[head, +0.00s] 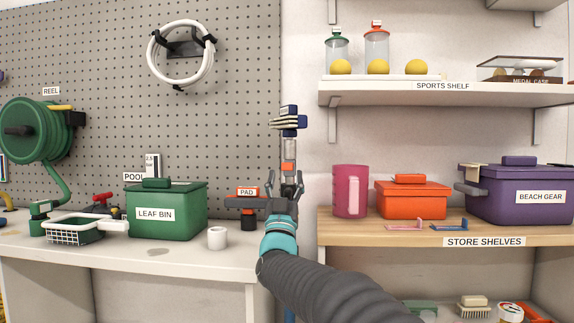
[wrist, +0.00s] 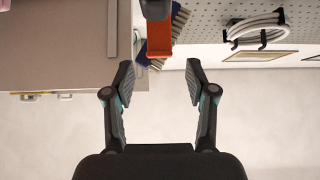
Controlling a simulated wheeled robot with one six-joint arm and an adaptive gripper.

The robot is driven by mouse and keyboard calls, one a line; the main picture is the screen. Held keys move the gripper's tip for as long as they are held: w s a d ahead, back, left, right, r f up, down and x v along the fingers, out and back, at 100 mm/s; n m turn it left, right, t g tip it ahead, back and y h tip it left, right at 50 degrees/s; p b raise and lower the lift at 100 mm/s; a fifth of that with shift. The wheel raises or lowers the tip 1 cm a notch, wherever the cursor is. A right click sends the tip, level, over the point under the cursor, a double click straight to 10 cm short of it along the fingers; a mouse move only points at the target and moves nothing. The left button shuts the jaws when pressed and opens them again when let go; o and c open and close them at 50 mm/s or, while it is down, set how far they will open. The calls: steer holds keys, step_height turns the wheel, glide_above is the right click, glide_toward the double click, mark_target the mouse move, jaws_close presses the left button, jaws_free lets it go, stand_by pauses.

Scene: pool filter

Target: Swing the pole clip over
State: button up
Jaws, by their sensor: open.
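An orange piece, which looks like the pole clip (head: 288,167), shows in the head view on an upright pole in front of the wall. A blue, striped brush head (head: 288,121) is at the pole's top. In the wrist view, an orange bar (wrist: 158,50), likely the same clip, hangs in the upper middle with brush bristles (wrist: 179,20) beside it. My gripper (head: 284,190) is open and empty. In the wrist view its two fingers (wrist: 160,75) stand wide apart, with the bar's lower end near the gap between their tips. I cannot tell if they touch.
Store shelves (head: 460,227) with a pink jug (head: 349,190) and an orange box (head: 412,200) stand to the right. A hose (head: 181,54) hangs on the pegboard.

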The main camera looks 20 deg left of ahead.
mark_target(287, 165)
steer(key=shift+p+x, duration=0.35)
steer(key=shift+x, duration=2.15)
jaws_close()
